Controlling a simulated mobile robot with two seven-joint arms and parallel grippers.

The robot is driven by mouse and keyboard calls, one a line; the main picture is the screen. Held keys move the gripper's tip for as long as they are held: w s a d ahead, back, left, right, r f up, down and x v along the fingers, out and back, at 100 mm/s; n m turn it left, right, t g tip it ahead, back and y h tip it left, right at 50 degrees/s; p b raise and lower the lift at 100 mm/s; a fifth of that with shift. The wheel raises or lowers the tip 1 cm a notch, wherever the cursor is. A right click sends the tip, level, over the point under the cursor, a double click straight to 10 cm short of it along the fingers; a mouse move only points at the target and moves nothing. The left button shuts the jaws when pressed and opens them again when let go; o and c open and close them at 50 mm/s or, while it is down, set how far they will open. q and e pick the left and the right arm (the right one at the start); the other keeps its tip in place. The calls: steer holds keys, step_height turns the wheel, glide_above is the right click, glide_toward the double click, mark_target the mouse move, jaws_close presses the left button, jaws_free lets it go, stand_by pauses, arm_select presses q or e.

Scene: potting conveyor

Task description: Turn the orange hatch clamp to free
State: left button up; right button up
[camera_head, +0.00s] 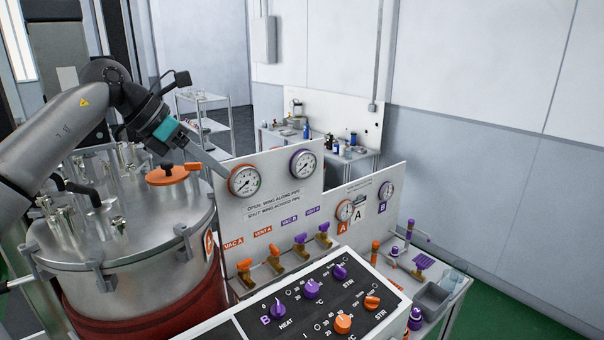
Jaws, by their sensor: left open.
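A steel vessel (140,268) with a red lower jacket stands at the left. On its lid is a round orange hatch (166,177) with a dark knob on top. A small orange clamp handle (193,166) sticks out at the hatch's right side. My right gripper is not in view.
Metal fittings (118,225) and lid clamps crowd the vessel top. A white panel with gauges (244,181) and orange and purple valves stands close to the right. A black control console (318,300) is in front. A bench (352,160) and shelf stand behind.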

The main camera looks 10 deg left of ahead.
arm_select(q)
steer(key=w+d+t+h, duration=0.1)
steer(key=d+h, duration=0.5)
steer(key=d, duration=1)
steer(key=shift+w+d+f+t+h, duration=0.15)
steer(key=shift+d+f+t+h, duration=0.15)
steer(key=shift+f+h, duration=0.1)
steer(key=shift+o, duration=0.3)
